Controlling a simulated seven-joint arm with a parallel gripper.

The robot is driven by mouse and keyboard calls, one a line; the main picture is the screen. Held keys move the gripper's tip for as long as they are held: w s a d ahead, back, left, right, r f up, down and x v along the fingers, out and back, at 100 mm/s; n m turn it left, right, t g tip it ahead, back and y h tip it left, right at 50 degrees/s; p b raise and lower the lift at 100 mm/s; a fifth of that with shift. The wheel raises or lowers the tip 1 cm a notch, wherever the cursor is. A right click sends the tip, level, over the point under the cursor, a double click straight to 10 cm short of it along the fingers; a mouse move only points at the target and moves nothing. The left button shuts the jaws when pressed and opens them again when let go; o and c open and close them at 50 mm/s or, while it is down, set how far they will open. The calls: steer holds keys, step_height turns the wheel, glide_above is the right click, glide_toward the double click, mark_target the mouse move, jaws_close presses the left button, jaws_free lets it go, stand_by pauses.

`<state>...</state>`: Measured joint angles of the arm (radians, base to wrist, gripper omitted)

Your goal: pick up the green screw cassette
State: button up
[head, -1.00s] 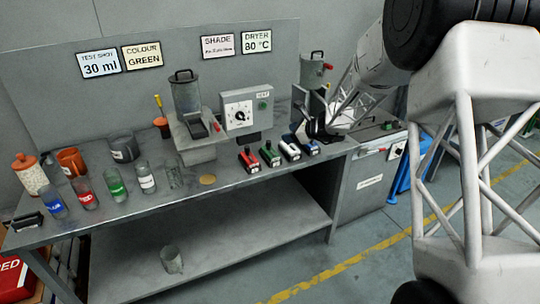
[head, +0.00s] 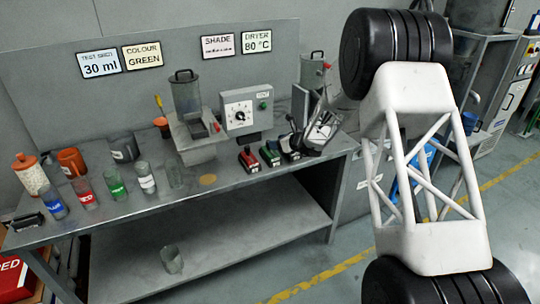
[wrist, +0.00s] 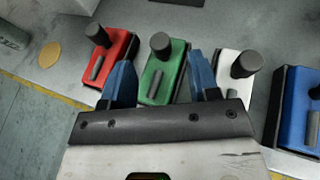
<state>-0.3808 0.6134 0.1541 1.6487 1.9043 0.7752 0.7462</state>
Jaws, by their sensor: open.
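The green screw cassette (head: 270,154) stands on the bench in the row of coloured cassettes. In the wrist view the green cassette (wrist: 163,78), with a black knob on top and a grey rod, shows between the two blue fingers of my gripper (wrist: 161,62). The fingers are open, one on each side of it in the picture; I cannot tell whether they are still above it. In the head view my gripper (head: 297,142) is just right of the green cassette and covers part of the row.
The red cassette (wrist: 108,58) is left of the left finger. The white cassette (wrist: 236,68) is close beside the right finger, and the blue cassette (wrist: 298,110) is farther right. A control box (head: 240,112) stands behind the row. Bottles and cups fill the bench's left side.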

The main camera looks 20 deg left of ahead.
mark_target(270, 151)
steer(key=shift+a, duration=0.15)
steer(key=shift+x, duration=1.15)
steer(key=shift+x, duration=2.65)
jaws_close()
